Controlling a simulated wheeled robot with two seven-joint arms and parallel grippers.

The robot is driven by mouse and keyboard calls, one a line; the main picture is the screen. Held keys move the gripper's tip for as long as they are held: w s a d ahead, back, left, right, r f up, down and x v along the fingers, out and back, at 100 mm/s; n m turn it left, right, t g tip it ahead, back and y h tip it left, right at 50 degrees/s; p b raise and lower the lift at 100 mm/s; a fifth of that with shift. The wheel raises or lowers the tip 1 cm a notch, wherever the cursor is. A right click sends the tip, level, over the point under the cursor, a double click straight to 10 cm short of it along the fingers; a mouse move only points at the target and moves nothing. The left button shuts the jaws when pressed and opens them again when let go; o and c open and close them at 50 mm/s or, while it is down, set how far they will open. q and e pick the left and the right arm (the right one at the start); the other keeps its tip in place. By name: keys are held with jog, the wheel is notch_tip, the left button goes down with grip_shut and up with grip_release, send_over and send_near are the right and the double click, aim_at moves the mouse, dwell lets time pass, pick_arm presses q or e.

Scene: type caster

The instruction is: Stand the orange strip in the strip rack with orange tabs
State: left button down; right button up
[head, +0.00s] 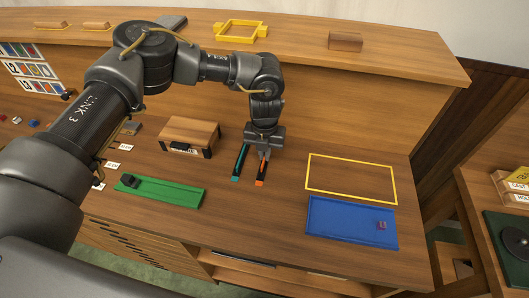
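My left gripper (262,152) points down at the middle of the bench, just above the far end of a narrow dark rack-like piece with orange ends (260,173). Its fingertips are small and partly merge with that piece, so I cannot tell whether they are open, shut or touching it. A similar dark piece with teal ends (239,164) lies just to its left. I take the orange-ended piece to be the strip rack with orange tabs. I cannot pick out a separate orange strip. My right gripper is out of view.
A wooden block-like box (190,131) and a green tray (160,192) are left of the gripper. A yellow outline (350,160) and a blue mat (335,222) are right. A raised shelf (400,58) at the back holds a yellow frame (219,32) and a brown block (345,41).

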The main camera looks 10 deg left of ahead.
pick_arm(q)
jog(key=shift+f+b, duration=0.3)
jog(key=shift+f, duration=0.05)
dwell(0.3)
jog(key=c, duration=1.5)
grip_release()
jog(key=shift+c, duration=0.2)
jog(key=shift+r, duration=0.1)
jog(key=shift+r+p, duration=1.6)
jog(key=shift+r, duration=0.85)
